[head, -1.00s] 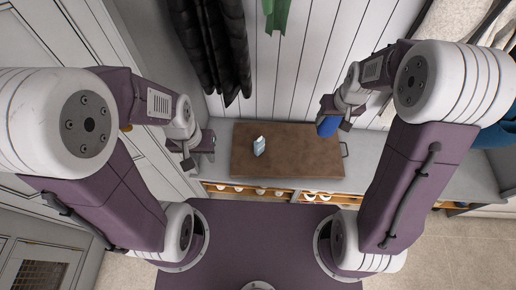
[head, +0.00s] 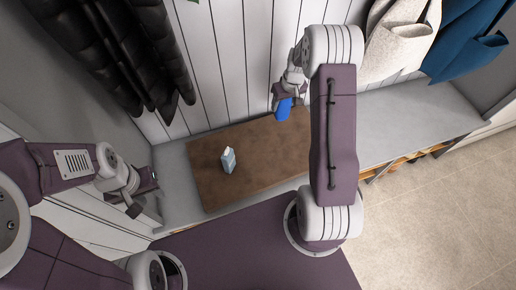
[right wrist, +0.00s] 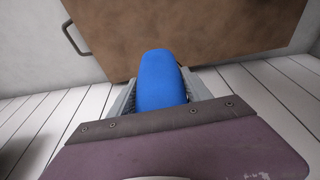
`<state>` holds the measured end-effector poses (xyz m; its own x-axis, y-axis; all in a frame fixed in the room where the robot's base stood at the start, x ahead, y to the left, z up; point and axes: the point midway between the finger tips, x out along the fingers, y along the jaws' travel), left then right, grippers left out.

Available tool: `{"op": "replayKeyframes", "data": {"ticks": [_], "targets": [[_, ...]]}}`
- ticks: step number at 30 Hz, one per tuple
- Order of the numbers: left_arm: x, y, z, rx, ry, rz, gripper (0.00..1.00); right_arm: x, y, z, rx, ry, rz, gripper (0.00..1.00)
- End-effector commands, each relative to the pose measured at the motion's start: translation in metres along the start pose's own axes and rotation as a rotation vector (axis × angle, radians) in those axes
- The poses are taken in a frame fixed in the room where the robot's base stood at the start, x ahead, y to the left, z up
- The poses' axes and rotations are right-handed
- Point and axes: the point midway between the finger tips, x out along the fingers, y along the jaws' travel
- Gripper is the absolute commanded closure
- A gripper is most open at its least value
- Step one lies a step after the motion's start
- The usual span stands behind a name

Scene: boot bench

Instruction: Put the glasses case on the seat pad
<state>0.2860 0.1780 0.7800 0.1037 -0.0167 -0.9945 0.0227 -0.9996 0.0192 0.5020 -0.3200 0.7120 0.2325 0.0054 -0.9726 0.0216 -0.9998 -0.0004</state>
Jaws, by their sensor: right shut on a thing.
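The blue glasses case (head: 284,108) is in my right gripper (head: 290,92), near the back right part of the brown seat pad (head: 262,165). In the right wrist view the case (right wrist: 163,80) stands out between the two fingers of the right gripper (right wrist: 162,95), with the pad (right wrist: 215,35) beyond it. I cannot tell whether the case touches the pad. My left gripper (head: 140,192) is open and empty, left of the pad near the bench's left end. My right arm hides the pad's right part in the head view.
The grey bench (head: 400,125) is clear on the right. Dark clothing (head: 110,50) hangs at left; beige (head: 400,40) and blue coats (head: 462,45) hang at right.

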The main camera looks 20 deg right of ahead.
Motion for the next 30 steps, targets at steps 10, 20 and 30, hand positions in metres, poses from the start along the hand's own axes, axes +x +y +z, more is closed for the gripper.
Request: {"op": "replayKeyframes", "data": {"ticks": [10,20,30], "targets": [[0.014,0.0,0.002,0.0,0.0,0.0,0.64,0.038,-0.071,0.04,-0.007,-0.005,-0.002,0.86],[0.015,0.0,0.002,0.0,0.0,0.0,0.64,0.057,-0.109,0.06,-0.001,-0.001,0.0,0.86],[0.041,-0.001,0.004,0.0,0.0,0.0,0.64,0.099,-0.108,0.069,0.0,0.0,0.0,0.86]]}}
